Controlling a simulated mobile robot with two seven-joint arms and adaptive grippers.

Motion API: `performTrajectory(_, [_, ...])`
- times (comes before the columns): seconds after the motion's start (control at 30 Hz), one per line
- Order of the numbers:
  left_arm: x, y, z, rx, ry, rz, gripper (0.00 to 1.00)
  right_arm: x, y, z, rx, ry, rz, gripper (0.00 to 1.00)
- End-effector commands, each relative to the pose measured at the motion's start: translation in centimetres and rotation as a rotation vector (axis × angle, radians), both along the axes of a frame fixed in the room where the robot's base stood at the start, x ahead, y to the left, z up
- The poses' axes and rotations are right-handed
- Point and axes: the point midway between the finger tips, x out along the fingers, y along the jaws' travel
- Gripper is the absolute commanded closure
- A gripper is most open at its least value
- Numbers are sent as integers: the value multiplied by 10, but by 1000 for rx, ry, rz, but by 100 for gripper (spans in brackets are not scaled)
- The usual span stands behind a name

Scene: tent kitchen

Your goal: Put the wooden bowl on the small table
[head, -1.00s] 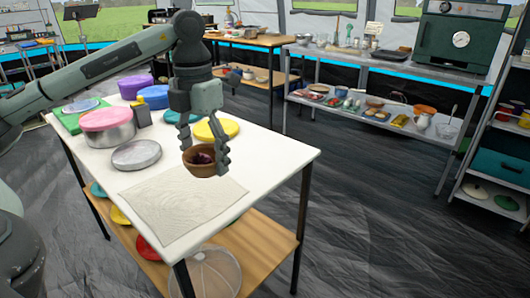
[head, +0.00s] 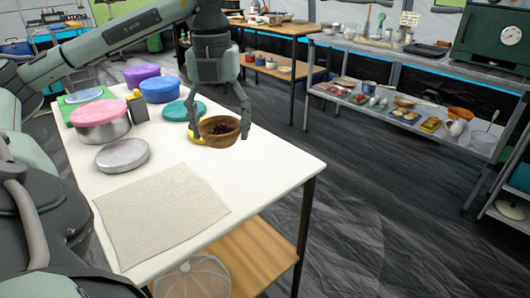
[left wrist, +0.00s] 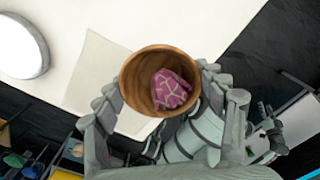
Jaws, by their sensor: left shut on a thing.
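The wooden bowl (head: 222,137) is brown and round, with a dark purple item inside. My left gripper (head: 219,128) is shut on it, one finger on each side, and holds it upright above the white-topped table (head: 265,175); its exact height is unclear. In the left wrist view the bowl (left wrist: 131,86) sits between the fingers (left wrist: 162,96), and the item inside (left wrist: 169,91) is purple-pink with pale lines. I cannot tell which table is the small one.
A beige cloth (head: 160,212), a grey round lid (head: 122,155), a pink-lidded pot (head: 100,120) and blue (head: 160,88) and purple (head: 142,74) containers occupy the white table. Its right end is clear. A wooden table (head: 268,32) and metal shelf (head: 400,60) stand behind.

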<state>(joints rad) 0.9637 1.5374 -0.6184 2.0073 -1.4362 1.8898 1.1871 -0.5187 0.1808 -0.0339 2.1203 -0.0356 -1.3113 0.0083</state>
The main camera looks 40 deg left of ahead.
Motion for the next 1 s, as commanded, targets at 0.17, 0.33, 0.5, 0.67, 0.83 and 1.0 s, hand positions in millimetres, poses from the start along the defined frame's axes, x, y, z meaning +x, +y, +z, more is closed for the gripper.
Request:
performTrajectory(0.17, [40,-5,-22,-5,0,-4,61,-4,1,-21,8,26,2,60])
performTrajectory(0.33, [77,-6,-44,-3,1,-2,61,-4,1,-32,14,29,1,60])
performTrajectory(0.5, [99,-6,-58,-2,-1,-3,61,-4,1,-38,18,31,0,60])
performTrajectory(0.67, [102,-5,-69,1,2,-2,61,-4,1,-41,19,32,0,60])
performTrajectory(0.83, [102,-5,-94,2,3,-2,61,-4,1,-41,19,32,0,60])
performTrajectory(1.0, [102,-5,-101,1,-1,-2,61,-4,2,-42,20,33,0,60])
